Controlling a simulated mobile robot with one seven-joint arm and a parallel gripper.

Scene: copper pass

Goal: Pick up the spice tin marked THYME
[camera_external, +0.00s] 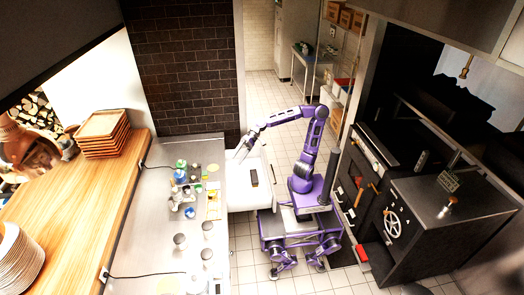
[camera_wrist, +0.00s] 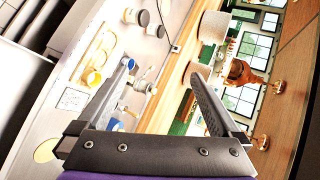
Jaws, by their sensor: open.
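My gripper (camera_wrist: 160,72) is open and empty in the wrist view, its two fingers spread wide with small containers showing between and beyond them. In the external view my gripper (camera_external: 241,153) is up beside the right edge of the steel counter (camera_external: 150,230). Small containers stand on that counter, among them a blue one (camera_external: 180,176) and several grey round-topped ones, such as this grey container (camera_external: 180,240). I cannot read the word THYME on any of them, so I cannot tell which is the thyme tin.
A wooden ledge (camera_external: 70,215) with stacked trays (camera_external: 103,133) and white plates (camera_external: 17,260) runs along the counter's left. A white surface (camera_external: 240,185) with a dark object (camera_external: 253,177) lies between counter and arm. A black stove (camera_external: 450,215) stands right.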

